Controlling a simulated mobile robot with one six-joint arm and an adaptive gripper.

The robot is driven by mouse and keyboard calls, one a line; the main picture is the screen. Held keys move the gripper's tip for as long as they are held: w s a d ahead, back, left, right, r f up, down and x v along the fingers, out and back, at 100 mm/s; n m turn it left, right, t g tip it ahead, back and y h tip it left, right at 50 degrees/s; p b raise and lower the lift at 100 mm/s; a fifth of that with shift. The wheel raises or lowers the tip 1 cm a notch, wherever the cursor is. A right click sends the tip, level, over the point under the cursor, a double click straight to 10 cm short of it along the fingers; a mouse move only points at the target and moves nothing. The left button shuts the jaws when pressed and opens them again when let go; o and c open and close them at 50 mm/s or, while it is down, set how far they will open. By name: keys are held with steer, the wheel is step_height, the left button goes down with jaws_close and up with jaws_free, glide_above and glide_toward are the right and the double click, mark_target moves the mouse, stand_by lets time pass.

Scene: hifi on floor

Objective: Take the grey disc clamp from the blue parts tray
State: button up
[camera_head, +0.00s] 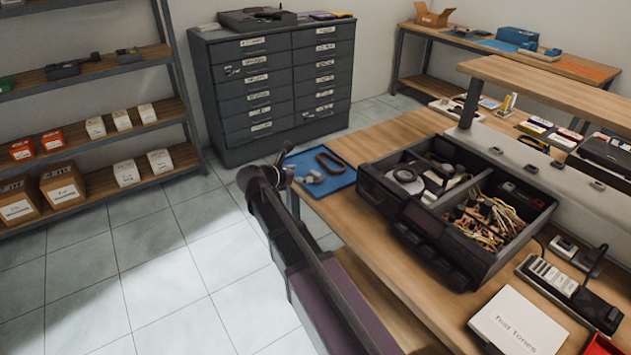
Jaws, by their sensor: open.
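The blue parts tray (342,180) lies at the left end of the wooden bench, near the middle of the view. A small grey piece (313,177), which looks like the disc clamp, sits in its left part; its exact shape is too small to tell. A dark oval belt (330,161) lies in the tray to its right. My arm reaches up from the bottom of the view, and its dark end with my gripper (284,166) is just left of the tray. The gripper is open, small and partly hidden, apart from the grey piece as far as I can see.
An opened black hi-fi unit (455,205) with loose wires stands right of the tray. A white box (517,322) and a black power strip (570,295) lie nearer. A drawer cabinet (275,85) stands behind. The tiled floor at left is clear.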

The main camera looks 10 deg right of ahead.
mark_target(314, 173)
steer(key=shift+w+d+f, duration=0.15)
steer(key=shift+w+d, duration=0.05)
steer(key=shift+d, duration=0.15)
steer(key=shift+b+x, duration=1.15)
steer(key=shift+x, duration=1.45)
steer(key=shift+s+f, duration=0.15)
steer(key=c, duration=1.2)
